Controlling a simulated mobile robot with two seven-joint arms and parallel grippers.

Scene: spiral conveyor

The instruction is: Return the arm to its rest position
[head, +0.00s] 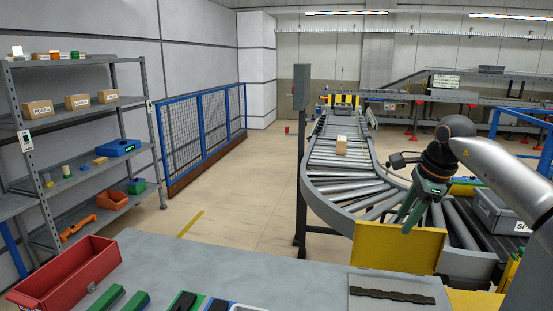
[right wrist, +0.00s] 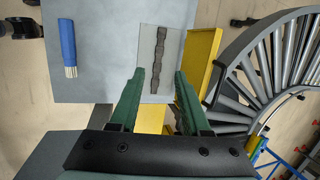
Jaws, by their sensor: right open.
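My right gripper (head: 405,224) has green fingers and hangs from my silver arm at the right of the head view. It points down in front of the conveyor bend, near the yellow panel (head: 385,252). In the right wrist view the gripper (right wrist: 160,76) is open, with its fingers apart and nothing held between them. Beyond the fingertips lies a dark lumpy strip (right wrist: 165,62) on a pale plate. The strip also shows in the head view (head: 392,295). My left gripper is not in view.
The grey table (head: 250,268) fills the front, with a red bin (head: 65,278) at its left and green blocks (head: 107,298). The roller conveyor (head: 345,182) curves behind it, carrying a small box (head: 341,145). A grey crate (head: 497,215) is right of my gripper. Shelves stand left.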

